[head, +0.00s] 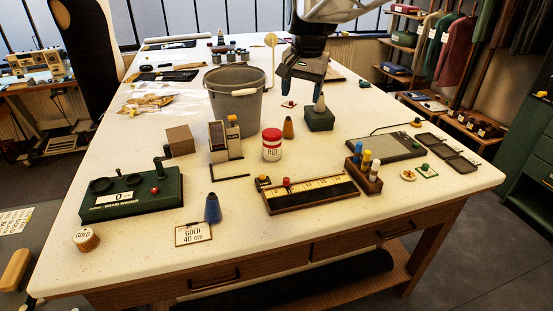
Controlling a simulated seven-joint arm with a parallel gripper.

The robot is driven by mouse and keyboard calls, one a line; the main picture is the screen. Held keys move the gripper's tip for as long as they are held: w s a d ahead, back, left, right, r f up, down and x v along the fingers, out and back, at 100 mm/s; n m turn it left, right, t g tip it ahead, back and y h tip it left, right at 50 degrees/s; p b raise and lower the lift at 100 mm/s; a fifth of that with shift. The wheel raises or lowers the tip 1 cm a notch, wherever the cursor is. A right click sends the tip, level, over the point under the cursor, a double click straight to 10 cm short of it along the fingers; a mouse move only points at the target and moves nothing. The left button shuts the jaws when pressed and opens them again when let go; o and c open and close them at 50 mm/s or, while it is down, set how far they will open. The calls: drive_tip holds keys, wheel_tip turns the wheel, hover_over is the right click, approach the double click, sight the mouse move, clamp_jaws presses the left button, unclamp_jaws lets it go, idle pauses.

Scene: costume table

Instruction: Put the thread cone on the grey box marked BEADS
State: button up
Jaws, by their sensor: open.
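Three cones stand upright on the table: a blue cone (212,209) at the front, an orange-brown cone (288,128) near the middle, and a pale grey cone (320,104) on top of a small dark green-grey box (319,121). I cannot tell which one the task means, and I can read no BEADS mark on any box. My gripper (304,90) points down at the back, beside and just above the pale cone. It is open, with no object visible between its fingers. Whether a finger touches the pale cone cannot be told.
A grey bucket (234,112) stands left of my gripper. A red-and-white jar (272,146), a brown box (180,141), a green winder (130,199), a ruler tray (310,191) and a peg holder (364,175) occupy the front and middle.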

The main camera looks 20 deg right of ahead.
drive_tip(key=s+a+f+n, duration=0.2)
drive_tip(key=s+f, duration=0.2)
drive_tip(key=s, duration=0.5)
drive_tip(key=s+a+f+n, duration=0.2)
drive_tip(key=s+f, duration=0.2)
drive_tip(key=s, duration=0.5)
drive_tip(key=s+a+f+n+t, duration=0.1)
drive_tip(key=s+a+f+n, duration=0.2)
drive_tip(key=s, duration=0.6)
drive_tip(key=shift+s+f, duration=0.4)
drive_tip(key=shift+f, duration=0.1)
